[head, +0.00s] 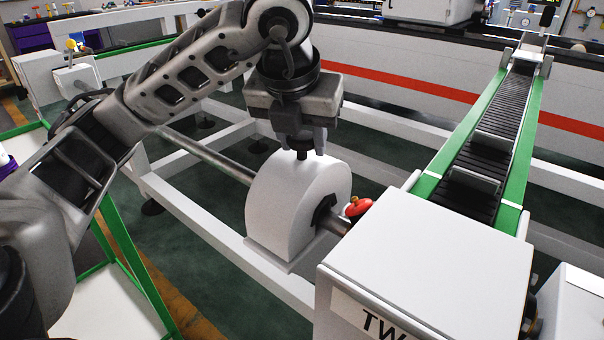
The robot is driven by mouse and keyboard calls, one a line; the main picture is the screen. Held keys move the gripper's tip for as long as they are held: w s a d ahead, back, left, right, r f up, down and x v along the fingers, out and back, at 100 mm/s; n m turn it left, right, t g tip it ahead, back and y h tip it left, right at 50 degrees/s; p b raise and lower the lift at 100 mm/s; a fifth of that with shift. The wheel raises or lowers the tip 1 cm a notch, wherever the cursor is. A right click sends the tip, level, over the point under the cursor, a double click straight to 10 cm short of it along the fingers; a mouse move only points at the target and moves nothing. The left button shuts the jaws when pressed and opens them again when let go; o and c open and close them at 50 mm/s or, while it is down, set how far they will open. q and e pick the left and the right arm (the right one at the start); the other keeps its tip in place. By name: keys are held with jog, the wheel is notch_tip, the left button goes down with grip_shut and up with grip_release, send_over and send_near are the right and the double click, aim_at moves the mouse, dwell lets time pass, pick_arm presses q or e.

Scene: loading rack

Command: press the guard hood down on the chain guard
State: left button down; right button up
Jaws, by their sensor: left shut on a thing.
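The guard hood (285,205) is a white, round-topped housing around the metal shaft in the middle of the head view. It stands about upright, with a flat white foot (268,255) at its lower edge and a dark opening on its right side. I cannot tell where the hood ends and the chain guard begins, or whether a gap is left between them. My left gripper (303,145) points straight down over the hood's top. It is shut on a small dark knob at the top of the hood. My right gripper is not in view.
A white box (430,265) with black lettering stands close at the lower right. A red knob (358,206) sits beside the shaft (215,158). A green-edged conveyor (490,140) runs back at the right. White frame rails (185,215) surround the hood; green floor shows between them.

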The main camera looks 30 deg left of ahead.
pick_arm(q)
jog(key=shift+f, duration=0.2)
dwell(0.4)
dwell(0.4)
jog(key=shift+b, duration=0.35)
jog(key=c, duration=0.8)
grip_release()
jog(key=shift+c, duration=0.2)
jog(key=shift+f, duration=0.1)
